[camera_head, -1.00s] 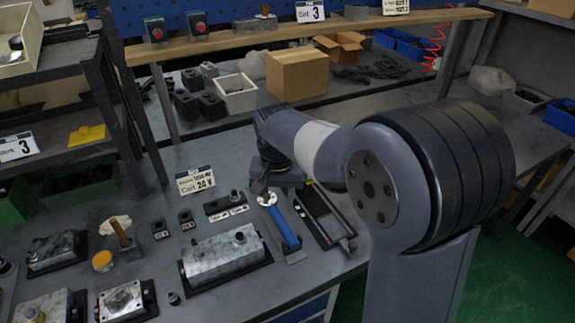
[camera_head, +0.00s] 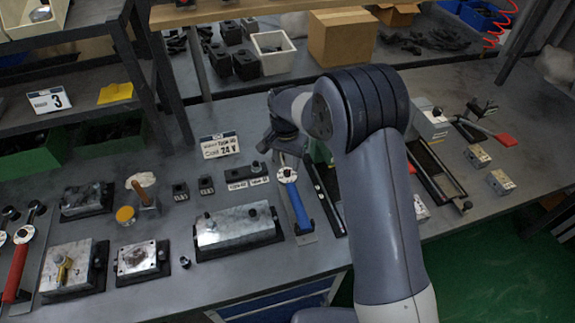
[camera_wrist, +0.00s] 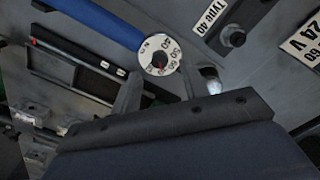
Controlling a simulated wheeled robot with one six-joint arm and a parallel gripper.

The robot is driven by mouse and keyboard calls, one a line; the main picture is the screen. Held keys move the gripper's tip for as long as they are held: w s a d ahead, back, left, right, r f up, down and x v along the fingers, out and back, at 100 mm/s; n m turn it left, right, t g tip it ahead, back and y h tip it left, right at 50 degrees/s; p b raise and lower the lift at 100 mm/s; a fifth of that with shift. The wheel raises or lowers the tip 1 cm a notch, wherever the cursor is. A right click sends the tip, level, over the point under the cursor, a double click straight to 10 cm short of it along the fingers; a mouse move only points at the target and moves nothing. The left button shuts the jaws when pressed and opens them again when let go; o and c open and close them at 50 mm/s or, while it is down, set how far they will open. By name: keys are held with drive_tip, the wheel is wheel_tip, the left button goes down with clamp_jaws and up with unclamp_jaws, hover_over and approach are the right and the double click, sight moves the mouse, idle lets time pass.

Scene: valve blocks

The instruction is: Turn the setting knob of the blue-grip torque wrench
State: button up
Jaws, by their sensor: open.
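The blue-grip torque wrench (camera_head: 300,207) lies on the grey bench, its white dial end (camera_head: 288,175) pointing away from me. In the wrist view its blue grip (camera_wrist: 100,20) runs to the upper left from the white numbered dial (camera_wrist: 158,56), which has a small red mark near its centre. My gripper (camera_head: 287,161) is over the dial end in the head view. In the wrist view its two fingers (camera_wrist: 158,80) are apart, with the dial showing between and just beyond their tips. Whether they touch it I cannot tell. The knob itself is not clearly distinguishable.
A metal valve block (camera_head: 238,227) lies left of the wrench, and a dark narrow tray (camera_head: 436,172) lies right. A 24 V card (camera_head: 219,146) stands behind. A red-grip wrench (camera_head: 16,272) lies far left. Another red-handled tool (camera_head: 505,139) lies at right. Bare bench shows in front.

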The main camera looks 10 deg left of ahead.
sight(287, 172)
drive_tip(key=shift+f, duration=1.7)
clamp_jaws()
